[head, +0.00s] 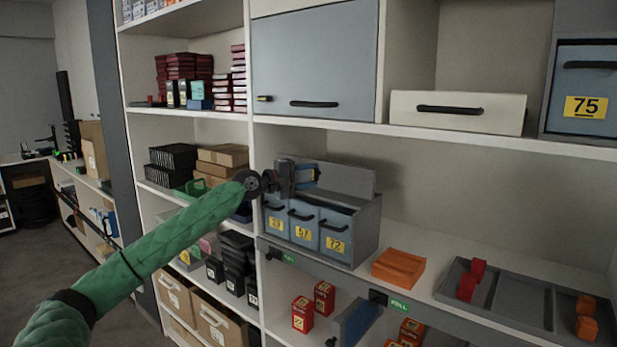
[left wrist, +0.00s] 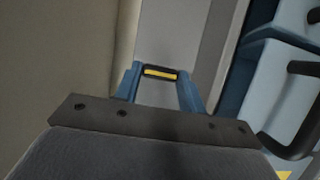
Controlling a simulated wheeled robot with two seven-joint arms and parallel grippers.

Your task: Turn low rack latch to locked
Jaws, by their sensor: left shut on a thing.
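My left gripper (head: 308,174) reaches in from the left at the upper front of a low grey-blue rack (head: 365,232) of numbered drawers. In the left wrist view its blue fingers (left wrist: 160,78) are closed on a small black latch with a yellow stripe (left wrist: 160,73). The latch lies across the gap between the fingertips, in front of a grey upright face. In the head view the gripper hides the latch, so its turn relative to the rack cannot be told there. My right gripper is not in view.
Drawers with dark handles and yellow labels, one marked 72 (head: 335,243), sit just below the gripper. A grey-blue cabinet door (head: 330,60) is above. An orange block (head: 398,267) and a grey tray (head: 520,300) stand to the right. Open shelf lies between.

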